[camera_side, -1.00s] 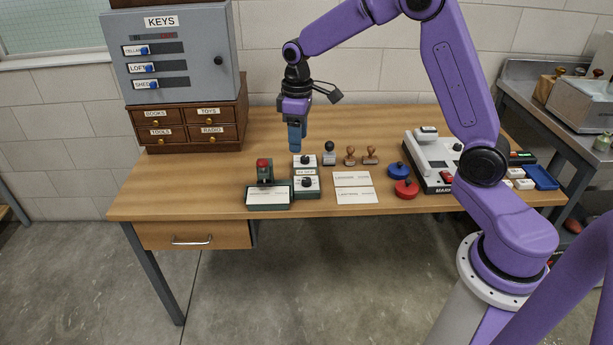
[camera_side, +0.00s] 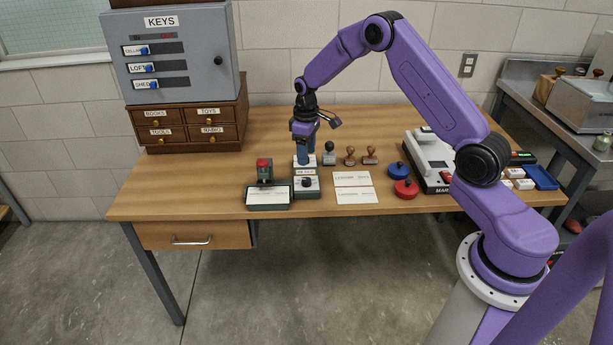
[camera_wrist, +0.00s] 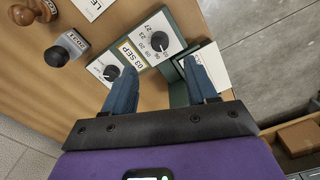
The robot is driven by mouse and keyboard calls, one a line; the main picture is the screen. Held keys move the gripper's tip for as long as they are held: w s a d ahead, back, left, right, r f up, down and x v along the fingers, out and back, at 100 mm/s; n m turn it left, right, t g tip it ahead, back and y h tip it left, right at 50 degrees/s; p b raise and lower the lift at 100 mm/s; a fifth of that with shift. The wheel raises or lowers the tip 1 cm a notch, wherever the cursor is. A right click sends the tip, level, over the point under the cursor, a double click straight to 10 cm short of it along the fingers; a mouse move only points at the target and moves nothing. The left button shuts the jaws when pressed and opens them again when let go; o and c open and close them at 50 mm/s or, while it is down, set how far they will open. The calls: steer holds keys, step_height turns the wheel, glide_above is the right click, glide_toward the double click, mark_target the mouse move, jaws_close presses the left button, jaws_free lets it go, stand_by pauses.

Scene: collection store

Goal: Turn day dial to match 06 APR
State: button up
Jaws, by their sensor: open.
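The date unit has two black dials on white plates with a yellow window (camera_wrist: 130,53) between them that seems to read 03 SEP. The dial ringed with numbers such as 23 and 27, the day dial (camera_wrist: 160,41), shows clearly in the wrist view; it looks to be the front dial (camera_side: 306,182) in the side view. The other dial (camera_wrist: 110,72) is beside my left finger, its markings mostly hidden. My gripper (camera_wrist: 160,66) is open and empty, pointing down. In the side view my gripper (camera_side: 305,160) is low over the unit's rear part, hiding the rear dial.
A green stamping stand with a red knob (camera_side: 263,163) and white card (camera_side: 268,195) is close left of the unit. Stamps (camera_side: 350,157) stand behind right; two cards (camera_side: 353,179) lie to the right. Blue (camera_side: 398,170) and red (camera_side: 406,188) round items are farther right.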

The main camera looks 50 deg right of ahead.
mark_target(307, 179)
step_height(307, 179, down, 9)
steer(key=shift+f, duration=0.15)
stand_by(0.4)
steer(key=c, duration=1)
